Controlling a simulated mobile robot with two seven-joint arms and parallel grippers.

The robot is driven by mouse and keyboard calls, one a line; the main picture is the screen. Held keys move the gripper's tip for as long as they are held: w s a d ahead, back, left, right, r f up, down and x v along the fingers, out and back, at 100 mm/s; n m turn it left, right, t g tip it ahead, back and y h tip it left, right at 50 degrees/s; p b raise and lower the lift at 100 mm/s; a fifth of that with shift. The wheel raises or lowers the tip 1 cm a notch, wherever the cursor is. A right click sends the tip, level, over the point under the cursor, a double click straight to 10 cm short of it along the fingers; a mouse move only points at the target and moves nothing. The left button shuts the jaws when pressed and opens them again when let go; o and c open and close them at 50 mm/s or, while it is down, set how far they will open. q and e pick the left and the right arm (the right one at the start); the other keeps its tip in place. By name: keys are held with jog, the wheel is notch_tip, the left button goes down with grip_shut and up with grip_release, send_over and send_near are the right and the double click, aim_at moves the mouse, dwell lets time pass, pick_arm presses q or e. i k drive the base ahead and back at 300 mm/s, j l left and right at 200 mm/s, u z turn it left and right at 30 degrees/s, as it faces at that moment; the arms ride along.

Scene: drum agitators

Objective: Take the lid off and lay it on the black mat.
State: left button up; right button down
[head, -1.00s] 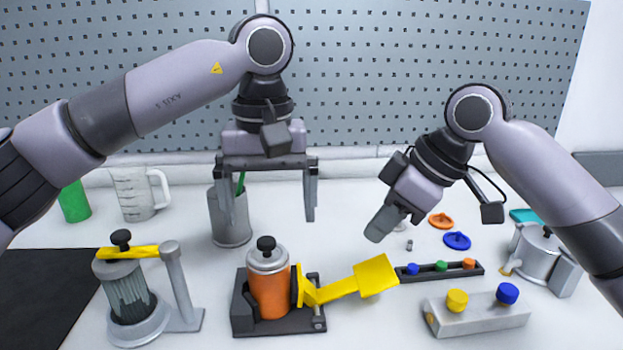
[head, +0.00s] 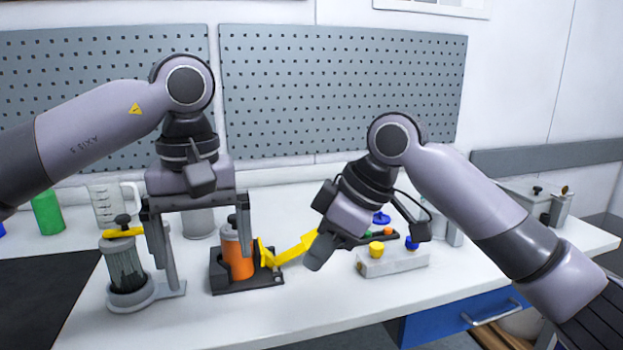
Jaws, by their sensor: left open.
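An orange canister (head: 238,264) stands upright in a dark holder (head: 262,280). Its silver lid (head: 229,235) with a black knob is on top. My left gripper (head: 201,252) is open and empty, fingers pointing down. Its right finger overlaps the lid's right edge in the picture; I see no clear contact. The black mat (head: 40,300) lies bare at the left. A ribbed clear vessel (head: 127,270) with a black knob stands left of the canister.
A yellow swing arm (head: 290,252) sticks out right of the canister. A grey block (head: 395,260) with yellow and blue knobs stands further right. A jug (head: 112,208) and a green cylinder (head: 47,212) are at the back left. The front table strip is clear.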

aim_at(228, 231)
jog(key=k, duration=0.9)
